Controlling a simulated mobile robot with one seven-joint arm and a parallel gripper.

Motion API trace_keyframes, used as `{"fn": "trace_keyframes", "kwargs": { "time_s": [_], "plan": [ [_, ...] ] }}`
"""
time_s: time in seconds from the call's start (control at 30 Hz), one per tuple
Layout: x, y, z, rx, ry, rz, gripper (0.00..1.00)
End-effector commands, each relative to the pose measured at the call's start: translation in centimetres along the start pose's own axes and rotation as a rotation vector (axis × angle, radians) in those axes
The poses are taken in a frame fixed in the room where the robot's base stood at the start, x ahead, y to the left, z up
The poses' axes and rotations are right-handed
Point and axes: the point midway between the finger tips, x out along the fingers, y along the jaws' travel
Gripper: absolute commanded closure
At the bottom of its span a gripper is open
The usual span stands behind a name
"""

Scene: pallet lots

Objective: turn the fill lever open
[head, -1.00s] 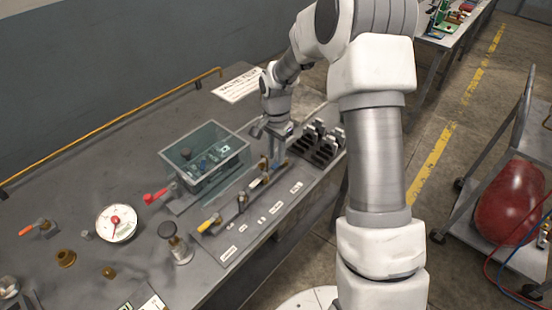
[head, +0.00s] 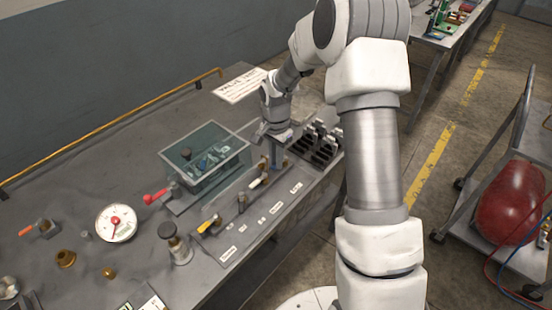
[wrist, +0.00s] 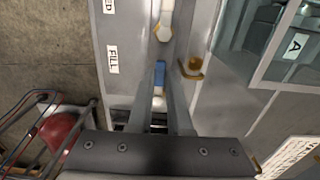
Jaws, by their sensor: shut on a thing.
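The fill lever (wrist: 159,74), with a blue handle, stands beside the FILL label (wrist: 112,58) on the grey valve panel (wrist: 122,86) in the wrist view. My gripper (wrist: 161,62) is shut on the blue handle, with one finger on each side. In the head view my gripper (head: 275,163) points down at the far end of the lever row. The fingers hide most of the fill lever there, so its exact angle is hard to tell.
A white lever (head: 258,182) and a yellow lever (head: 208,225) stand along the same panel. A clear bin (head: 205,160) stands close to the left. A black slotted rack (head: 320,148) is just right of my gripper. A pressure gauge (head: 116,223) sits farther left.

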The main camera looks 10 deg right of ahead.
Motion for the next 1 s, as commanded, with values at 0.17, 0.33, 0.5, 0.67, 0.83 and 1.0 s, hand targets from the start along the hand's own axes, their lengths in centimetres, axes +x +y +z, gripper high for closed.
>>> {"fn": "trace_keyframes", "kwargs": {
  "time_s": [0.17, 0.33, 0.5, 0.67, 0.83, 1.0],
  "plan": [
    [-0.1, 0.1, 0.0, -0.027, 0.000, -0.001, 1.00],
    [-0.1, 0.4, 0.0, -0.103, 0.001, -0.002, 1.00],
    [-0.1, 0.9, -0.1, -0.232, 0.000, -0.001, 1.00],
    [-0.1, 1.5, -0.3, -0.382, 0.001, -0.001, 1.00],
    [-0.1, 2.1, -0.6, -0.542, 0.001, -0.001, 1.00],
    [-0.1, 2.6, -1.0, -0.704, 0.001, -0.001, 1.00]
  ]
}}
